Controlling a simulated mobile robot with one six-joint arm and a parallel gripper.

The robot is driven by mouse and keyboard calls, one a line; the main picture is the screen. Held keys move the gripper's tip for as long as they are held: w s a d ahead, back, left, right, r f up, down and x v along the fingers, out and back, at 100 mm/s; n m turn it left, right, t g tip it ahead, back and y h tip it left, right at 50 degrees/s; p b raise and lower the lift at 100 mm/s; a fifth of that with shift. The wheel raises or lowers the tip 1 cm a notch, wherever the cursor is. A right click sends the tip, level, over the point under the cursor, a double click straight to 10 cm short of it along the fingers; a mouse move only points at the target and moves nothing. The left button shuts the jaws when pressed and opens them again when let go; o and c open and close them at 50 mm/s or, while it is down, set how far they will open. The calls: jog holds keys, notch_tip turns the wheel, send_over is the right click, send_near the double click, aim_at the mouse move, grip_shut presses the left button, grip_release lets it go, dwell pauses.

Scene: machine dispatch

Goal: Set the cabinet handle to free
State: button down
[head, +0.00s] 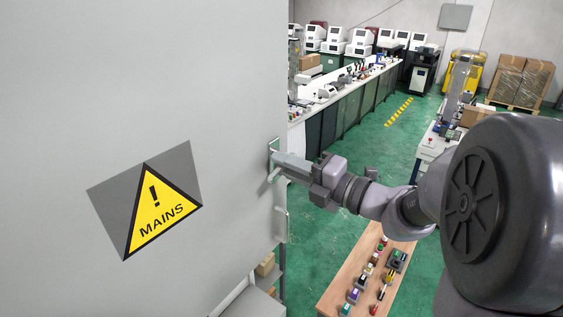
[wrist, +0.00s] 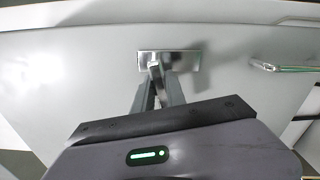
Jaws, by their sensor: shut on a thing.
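The cabinet (head: 80,80) is a large pale grey panel that fills the left of the head view, with a yellow MAINS warning sign on it. Its handle (head: 273,174) is at the panel's right edge. In the wrist view the handle (wrist: 155,72) is a metal lever on a bright rectangular plate near the top centre. My gripper (head: 280,168) reaches in from the right at the handle. In the wrist view my gripper's fingers (wrist: 157,88) are closed around the lever, and they hide part of it.
A fixed pull bar (wrist: 285,67) is to the right of the handle; it also shows below my gripper in the head view (head: 284,225). A wooden table (head: 345,265) with several small switches stands below my arm. Benches with machines line the back, with green floor between.

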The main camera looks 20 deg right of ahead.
jog(key=shift+r+m, duration=0.3)
jog(key=shift+m, duration=0.9)
jog(key=c, duration=1.4)
grip_release()
jog(key=shift+a, duration=0.1)
jog(key=shift+o, duration=0.2)
jog(key=b+v, duration=0.4)
jog(key=v, duration=1.3)
jog(key=shift+s, duration=0.15)
